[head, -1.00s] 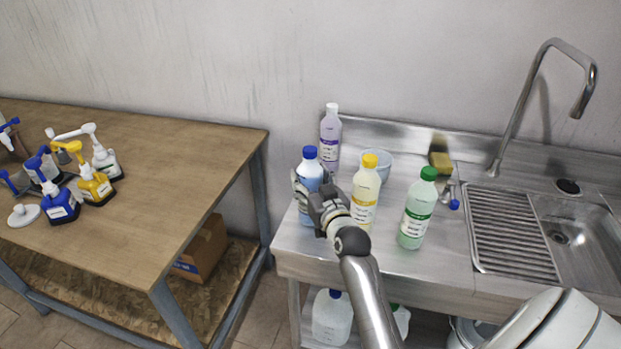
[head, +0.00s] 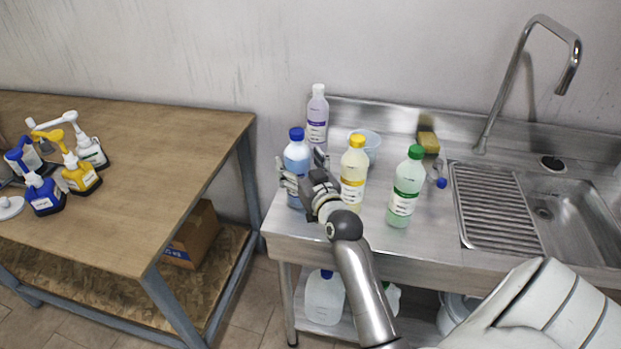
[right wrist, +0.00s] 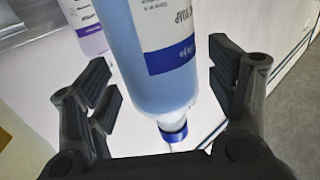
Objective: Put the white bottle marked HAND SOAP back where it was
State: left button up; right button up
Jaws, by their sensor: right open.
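A blue-capped bottle (head: 297,158) with pale blue contents stands upright at the left end of the steel counter (head: 420,235). In the right wrist view this bottle (right wrist: 150,60) appears upside down, and the part of its label that shows seems to end in "OAP". My right gripper (head: 304,172) is open, with one finger on each side of this bottle and gaps showing in the wrist view. No wholly white bottle shows on the counter. A white-capped, pale lilac bottle (head: 317,115) with a purple label stands just behind. My left gripper is not in view.
A yellow-capped bottle (head: 353,172) stands close right of my right gripper, and a green-capped bottle (head: 405,187) farther right. Pump bottles stand on the wooden table (head: 150,150).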

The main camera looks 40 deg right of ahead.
jog(key=b+v, duration=0.1)
jog(key=v, duration=1)
jog(key=shift+d, duration=0.1)
